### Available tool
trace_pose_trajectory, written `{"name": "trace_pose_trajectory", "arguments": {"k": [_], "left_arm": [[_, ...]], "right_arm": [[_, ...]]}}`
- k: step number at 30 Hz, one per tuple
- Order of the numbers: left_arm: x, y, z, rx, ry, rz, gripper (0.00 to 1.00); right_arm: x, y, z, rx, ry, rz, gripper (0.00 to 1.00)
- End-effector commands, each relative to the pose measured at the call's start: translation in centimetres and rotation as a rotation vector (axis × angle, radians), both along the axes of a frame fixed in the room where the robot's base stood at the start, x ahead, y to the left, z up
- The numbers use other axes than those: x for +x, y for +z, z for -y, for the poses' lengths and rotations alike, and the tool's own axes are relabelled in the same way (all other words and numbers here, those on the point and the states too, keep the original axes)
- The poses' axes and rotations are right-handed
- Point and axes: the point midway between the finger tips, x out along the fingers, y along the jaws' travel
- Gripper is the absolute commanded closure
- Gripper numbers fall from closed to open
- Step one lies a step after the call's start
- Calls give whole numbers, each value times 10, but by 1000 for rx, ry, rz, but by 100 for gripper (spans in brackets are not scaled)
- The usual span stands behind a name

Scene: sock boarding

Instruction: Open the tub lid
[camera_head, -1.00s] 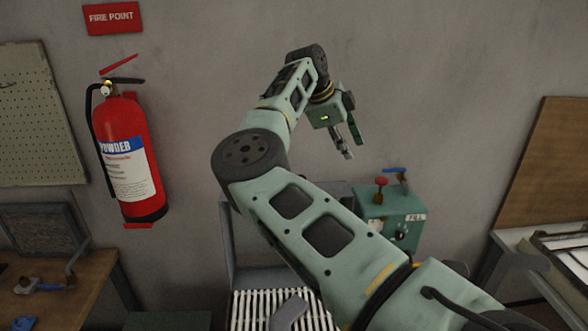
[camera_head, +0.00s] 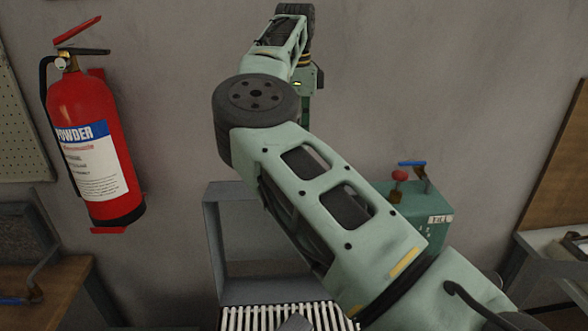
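My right arm comes in from the lower right and crosses the middle of the head view. Its gripper (camera_head: 308,98) is up in front of the grey wall, partly hidden behind the arm. Its fingertips are not clear enough to tell open from shut, and nothing is seen in it. My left gripper is not in view. No tub or lid can be made out for certain. A grey metal frame (camera_head: 214,250) stands upright behind a white slatted rack (camera_head: 245,318) at the bottom centre, with the arm covering part of both.
A green box (camera_head: 432,238) with a red knob (camera_head: 398,176) and a blue-handled lever (camera_head: 412,164) stands behind the arm to the right. A red fire extinguisher (camera_head: 95,140) hangs on the wall at left. Benches stand at both sides.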

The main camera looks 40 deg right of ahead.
Motion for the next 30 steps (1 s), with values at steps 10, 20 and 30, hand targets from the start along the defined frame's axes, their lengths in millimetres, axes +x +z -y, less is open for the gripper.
{"name": "trace_pose_trajectory", "arguments": {"k": [10, 20, 30], "left_arm": [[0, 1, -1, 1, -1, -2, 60], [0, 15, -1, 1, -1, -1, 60], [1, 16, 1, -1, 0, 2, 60]], "right_arm": [[1, -36, 0, 2, -1, -4, 74], [2, -80, 2, 1, 0, -3, 74], [3, -87, 3, 0, 0, 0, 74]]}}
